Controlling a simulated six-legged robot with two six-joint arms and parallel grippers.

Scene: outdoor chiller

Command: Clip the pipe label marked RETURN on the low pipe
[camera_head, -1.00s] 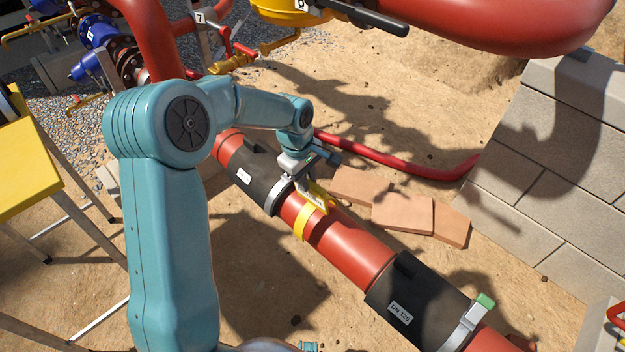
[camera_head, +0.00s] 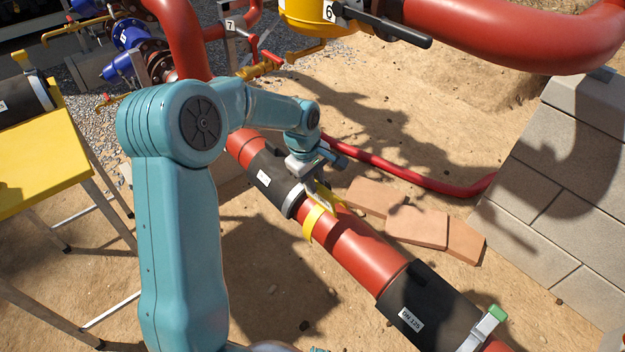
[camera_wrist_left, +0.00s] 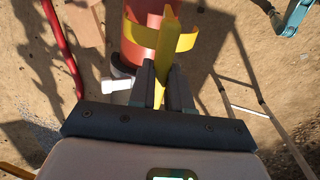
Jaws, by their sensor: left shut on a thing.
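The low pipe (camera_head: 350,250) is red and runs diagonally from upper left to lower right, with black sleeves on it. A yellow pipe label (camera_head: 313,222) has its curved band over the red stretch between the sleeves, against the pipe. Its flat tab stands up from the band; the RETURN marking is too small to read. My left gripper (camera_head: 317,184) is shut on the tab, just above the pipe. The left wrist view shows the tab (camera_wrist_left: 167,50) between the fingers (camera_wrist_left: 160,88) and the band across the pipe. The band's underside is hidden.
Flat terracotta slabs (camera_head: 417,226) lie beyond the pipe, near a thin red hose (camera_head: 410,178). A grey block wall (camera_head: 555,175) stands at right. A yellow-topped table (camera_head: 40,160) is at left. A black-handled yellow valve (camera_head: 312,15) and thick red pipe hang overhead.

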